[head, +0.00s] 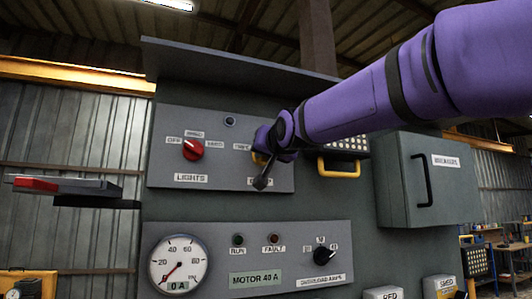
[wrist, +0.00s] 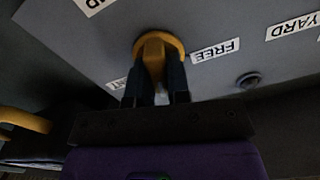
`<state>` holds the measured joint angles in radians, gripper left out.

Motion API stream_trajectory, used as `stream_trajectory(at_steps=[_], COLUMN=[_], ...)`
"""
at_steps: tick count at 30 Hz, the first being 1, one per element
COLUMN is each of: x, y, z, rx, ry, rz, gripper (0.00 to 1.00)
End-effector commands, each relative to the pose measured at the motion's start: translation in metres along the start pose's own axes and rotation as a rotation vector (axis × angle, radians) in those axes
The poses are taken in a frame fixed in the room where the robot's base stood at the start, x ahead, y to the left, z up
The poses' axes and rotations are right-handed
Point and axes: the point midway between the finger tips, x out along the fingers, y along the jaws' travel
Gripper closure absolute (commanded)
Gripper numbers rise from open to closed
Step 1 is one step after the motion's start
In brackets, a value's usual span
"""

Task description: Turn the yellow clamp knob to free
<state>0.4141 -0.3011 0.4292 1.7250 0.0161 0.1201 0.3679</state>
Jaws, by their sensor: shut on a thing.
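The yellow clamp knob (wrist: 158,46) shows in the wrist view as a round yellow base with a raised grip. My gripper (wrist: 155,82) is shut on that grip, with one dark finger on each side. A white FREE label (wrist: 215,50) lies just right of the knob in this tilted, upside-down view. Another label left of the knob is partly covered by a finger. In the head view my gripper (head: 262,158) is at the right part of the upper grey panel, and it hides most of the knob. Where the knob points cannot be told.
The lights panel has a red selector (head: 193,149) left of my gripper. A yellow handle (head: 339,167) sticks out close on the right, beside a grey cabinet (head: 430,178). Below are a gauge (head: 177,263) and a black overload selector (head: 324,256).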

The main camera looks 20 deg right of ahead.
Motion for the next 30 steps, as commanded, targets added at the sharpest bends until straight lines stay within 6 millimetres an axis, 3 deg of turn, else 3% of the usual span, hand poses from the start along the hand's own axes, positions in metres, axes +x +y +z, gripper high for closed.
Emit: stream_trajectory(at_steps=[30], x=[0.0005], y=[-0.006], z=[0.0048], rx=[-0.96], ry=[-0.004], rz=[-0.001], gripper=[1.0])
